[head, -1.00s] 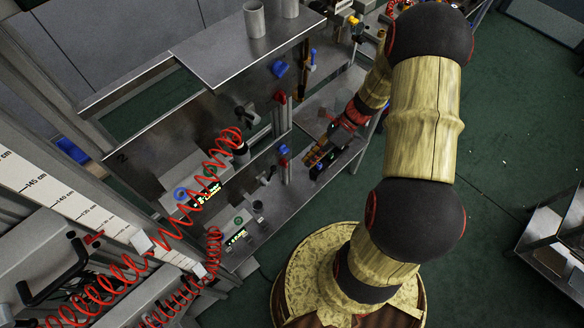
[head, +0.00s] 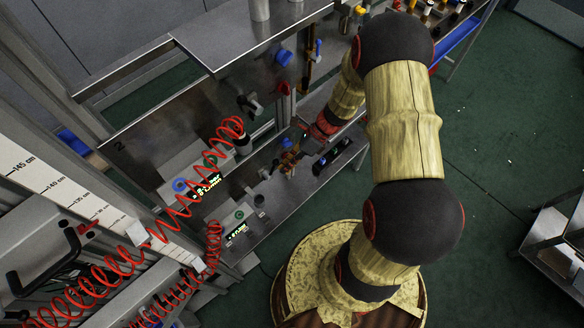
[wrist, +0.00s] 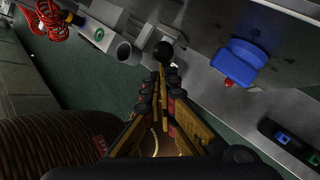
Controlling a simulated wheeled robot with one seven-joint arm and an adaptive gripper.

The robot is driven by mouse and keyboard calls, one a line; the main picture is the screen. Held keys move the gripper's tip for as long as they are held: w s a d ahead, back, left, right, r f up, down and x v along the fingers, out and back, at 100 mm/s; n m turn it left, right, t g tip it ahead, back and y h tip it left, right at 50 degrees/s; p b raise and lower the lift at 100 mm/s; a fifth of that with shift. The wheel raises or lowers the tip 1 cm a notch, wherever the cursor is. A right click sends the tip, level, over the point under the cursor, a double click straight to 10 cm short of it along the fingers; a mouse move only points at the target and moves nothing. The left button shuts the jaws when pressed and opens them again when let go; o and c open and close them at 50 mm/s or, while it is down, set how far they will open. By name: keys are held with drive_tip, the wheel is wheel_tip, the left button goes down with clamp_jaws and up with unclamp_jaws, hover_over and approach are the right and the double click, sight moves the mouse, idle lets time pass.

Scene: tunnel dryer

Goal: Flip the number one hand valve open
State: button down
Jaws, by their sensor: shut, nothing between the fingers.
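My gripper (head: 287,163) reaches in low over the bench's lower level in the head view. In the wrist view its fingers (wrist: 165,78) are shut with nothing between them. A black ball knob (wrist: 163,51) sits just beyond the fingertips; I cannot tell whether they touch. A small black lever (head: 265,172) stands just left of my gripper in the head view. Another black lever (head: 249,104) is on the upper panel. A blue handle (wrist: 247,55) with a red piece is right of the fingertips in the wrist view. No number one label is readable.
The upper panel bears a 2 (head: 118,146). Red coiled hoses (head: 212,160) hang at left, beside lit displays (head: 206,186). A blue knob (head: 284,58) and a red bracket (head: 284,89) stand above my gripper. A dark block (head: 333,155) lies to its right.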

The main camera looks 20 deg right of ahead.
drive_tip(key=shift+r, duration=0.1)
idle(0.3)
drive_tip(key=shift+s+a+r+h+p, duration=0.1)
drive_tip(key=shift+a+r+h+p, duration=0.05)
drive_tip(key=shift+a+h+p, duration=0.2)
